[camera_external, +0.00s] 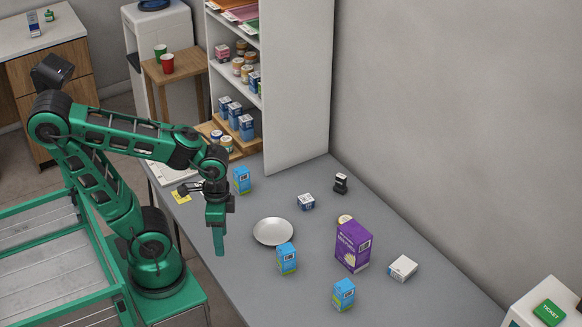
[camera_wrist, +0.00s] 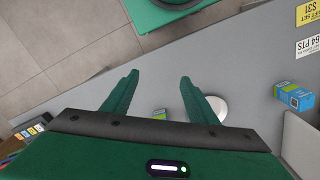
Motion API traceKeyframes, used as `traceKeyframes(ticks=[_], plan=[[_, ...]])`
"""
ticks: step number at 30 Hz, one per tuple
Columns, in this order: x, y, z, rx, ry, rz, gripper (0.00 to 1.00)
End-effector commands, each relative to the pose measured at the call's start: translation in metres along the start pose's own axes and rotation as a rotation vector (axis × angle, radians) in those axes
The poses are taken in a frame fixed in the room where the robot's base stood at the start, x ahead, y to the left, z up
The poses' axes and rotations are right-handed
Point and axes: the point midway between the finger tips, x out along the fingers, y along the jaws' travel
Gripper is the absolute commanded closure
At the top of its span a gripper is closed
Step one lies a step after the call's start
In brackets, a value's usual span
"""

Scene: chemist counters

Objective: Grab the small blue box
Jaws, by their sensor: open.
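Several blue boxes stand on the grey counter (camera_external: 240,285); I cannot tell which is the small one meant. One blue box (camera_external: 242,180) is behind my gripper. Another blue box (camera_external: 286,258) stands by the white plate (camera_external: 273,231), and a third blue box (camera_external: 343,294) is nearer the front. My gripper (camera_external: 219,252) points down left of the plate, empty. In the wrist view its fingers (camera_wrist: 159,77) are apart.
A purple box (camera_external: 352,246) stands right of the plate, with a white box (camera_external: 402,268) beside it. A small black-and-white item (camera_external: 341,183) is near the wall. A white shelf unit (camera_external: 297,90) rises at the back. The counter's left front is clear.

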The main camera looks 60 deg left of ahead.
Motion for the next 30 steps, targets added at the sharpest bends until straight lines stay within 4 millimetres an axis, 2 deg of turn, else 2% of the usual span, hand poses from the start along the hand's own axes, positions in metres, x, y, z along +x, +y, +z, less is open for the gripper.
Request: traceKeyframes(ticks=[2,3,7,13,23,26,30], plan=[[0.000,0.000,0.000,0.000,-0.001,0.000,0.47],[-0.005,0.005,0.009,-0.001,0.009,-0.006,0.47],[-0.019,0.007,0.011,0.002,0.017,-0.009,0.47],[-0.060,0.006,0.012,0.001,0.018,-0.009,0.47],[-0.044,0.004,-0.029,-0.124,0.066,-0.041,0.47],[-0.039,0.003,-0.047,-0.176,0.092,-0.061,0.47],[-0.030,0.003,-0.079,-0.266,0.150,-0.104,0.47]])
